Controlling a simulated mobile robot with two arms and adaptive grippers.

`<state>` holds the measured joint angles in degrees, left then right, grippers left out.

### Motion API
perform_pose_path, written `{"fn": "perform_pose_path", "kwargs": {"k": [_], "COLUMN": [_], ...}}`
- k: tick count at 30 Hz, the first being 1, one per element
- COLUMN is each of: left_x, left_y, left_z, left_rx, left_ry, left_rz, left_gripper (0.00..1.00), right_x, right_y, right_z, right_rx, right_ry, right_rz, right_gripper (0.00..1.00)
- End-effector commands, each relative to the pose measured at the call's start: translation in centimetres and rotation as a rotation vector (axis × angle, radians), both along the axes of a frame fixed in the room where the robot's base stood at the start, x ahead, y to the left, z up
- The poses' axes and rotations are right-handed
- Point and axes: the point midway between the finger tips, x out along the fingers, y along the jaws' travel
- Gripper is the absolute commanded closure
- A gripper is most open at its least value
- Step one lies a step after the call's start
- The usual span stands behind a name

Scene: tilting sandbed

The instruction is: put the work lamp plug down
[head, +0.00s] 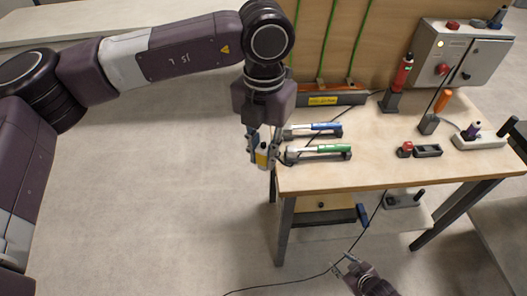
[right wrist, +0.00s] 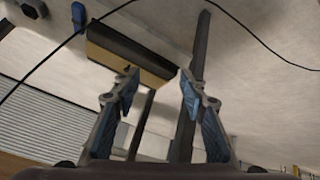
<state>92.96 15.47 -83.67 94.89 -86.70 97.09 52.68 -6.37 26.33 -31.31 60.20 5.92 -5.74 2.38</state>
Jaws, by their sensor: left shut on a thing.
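My left gripper (head: 262,152) hangs just off the left end of the workbench (head: 375,165), fingers pointing down. No surface shows touching the plug from below. My right gripper (head: 343,264) is low in front of the bench, above the floor. Its two fingers stand apart with nothing between them in the right wrist view (right wrist: 160,82).
A blue-and-white tool (head: 313,128) and a green-and-white tool (head: 318,150) lie in holders near the bench's left end. A power strip (head: 480,140) and a switch box (head: 460,55) are at the right. A black cable (head: 290,284) trails near my right gripper. The bench's front middle is clear.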

Motion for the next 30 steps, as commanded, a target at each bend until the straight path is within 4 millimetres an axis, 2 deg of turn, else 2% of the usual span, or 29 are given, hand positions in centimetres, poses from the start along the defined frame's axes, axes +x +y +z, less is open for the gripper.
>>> {"fn": "perform_pose_path", "kwargs": {"k": [1, 3, 9, 15, 18, 21, 24, 30], "left_x": [0.0, 0.0, 0.0, 0.0, 0.0, 0.0, 0.0, 0.0], "left_y": [0.0, 0.0, 0.0, 0.0, 0.0, 0.0, 0.0, 0.0], "left_z": [0.0, 0.0, 0.0, 0.0, 0.0, 0.0, 0.0, 0.0], "left_rx": [0.0, 0.0, 0.0, 0.0, 0.0, 0.0, 0.0, 0.0], "left_ry": [0.0, 0.0, 0.0, 0.0, 0.0, 0.0, 0.0, 0.0], "left_rz": [0.0, 0.0, 0.0, 0.0, 0.0, 0.0, 0.0, 0.0], "left_gripper": [1.0, 1.0, 1.0, 1.0, 1.0, 1.0, 1.0, 1.0], "right_x": [-2.3, -5.5, -15.1, -24.2, -27.6, -29.9, -31.2, -31.7], "right_y": [0.0, -0.2, 0.5, 2.6, 3.6, 4.3, 4.8, 4.9], "right_z": [-2.0, -4.3, -9.4, -12.5, -13.2, -13.6, -13.8, -13.9], "right_rx": [0.0, -0.004, -0.009, -0.004, 0.0, 0.003, 0.004, 0.004], "right_ry": [0.049, 0.113, 0.293, 0.454, 0.512, 0.553, 0.576, 0.585], "right_rz": [-0.042, -0.094, -0.215, -0.301, -0.33, -0.346, -0.355, -0.359], "right_gripper": [0.61, 0.61, 0.61, 0.61, 0.61, 0.61, 0.61, 0.61]}}
